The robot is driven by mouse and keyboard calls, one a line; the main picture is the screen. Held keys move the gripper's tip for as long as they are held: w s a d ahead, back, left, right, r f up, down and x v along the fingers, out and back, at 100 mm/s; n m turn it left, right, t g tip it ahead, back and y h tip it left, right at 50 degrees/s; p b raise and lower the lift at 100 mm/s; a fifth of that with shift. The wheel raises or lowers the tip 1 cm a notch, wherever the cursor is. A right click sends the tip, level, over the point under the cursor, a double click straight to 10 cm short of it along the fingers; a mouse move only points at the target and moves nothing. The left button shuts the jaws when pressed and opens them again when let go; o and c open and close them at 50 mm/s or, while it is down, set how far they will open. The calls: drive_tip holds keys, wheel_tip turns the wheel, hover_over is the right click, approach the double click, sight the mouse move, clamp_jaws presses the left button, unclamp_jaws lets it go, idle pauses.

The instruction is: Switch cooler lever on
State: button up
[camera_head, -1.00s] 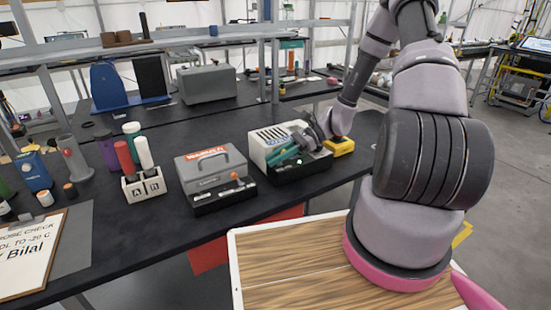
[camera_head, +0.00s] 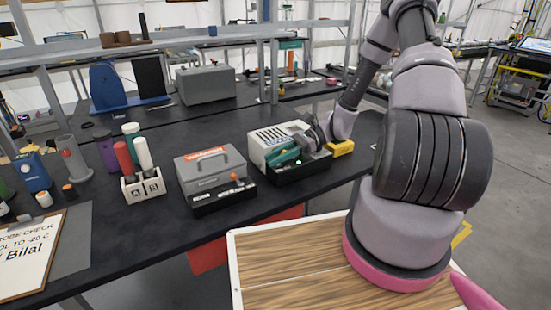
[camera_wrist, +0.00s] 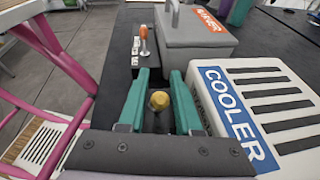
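The cooler (camera_head: 268,138) is a white vented box on a black base on the dark bench. Its blue COOLER label (camera_wrist: 238,117) shows in the wrist view. A yellowish round lever knob (camera_wrist: 160,100) lies between the teal fingers of my gripper (camera_wrist: 160,88). The fingers stand apart on either side of it, and I cannot tell if they touch it. In the head view my gripper (camera_head: 286,155) is low at the cooler's front, and the lever is hidden there. A small green light (camera_head: 298,161) shows on the cooler's base.
The grey warmer box (camera_head: 211,168) stands left of the cooler, with an orange-tipped lever (camera_wrist: 143,40) on its front base. A yellow block (camera_head: 340,148) lies right of the cooler. A labelled holder with bottles (camera_head: 143,188) stands farther left.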

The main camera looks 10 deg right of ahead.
wheel_tip(320, 180, up, 10)
idle(0.5)
drive_tip(key=s+d+r+n+t+h, duration=0.3)
drive_tip(key=s+r+n+h, duration=0.1)
drive_tip(key=r, duration=0.4)
drive_tip(key=s+d+r+n+t+h, duration=0.2)
drive_tip(key=s+r, duration=0.4)
drive_tip(key=r, duration=0.3)
drive_tip(key=s+d+r+n+t+h, duration=0.3)
drive_tip(key=r+n+h, duration=0.3)
drive_tip(key=r, duration=0.3)
drive_tip(key=shift+s+d+t, duration=0.3)
drive_tip(key=shift+s+t, duration=0.6)
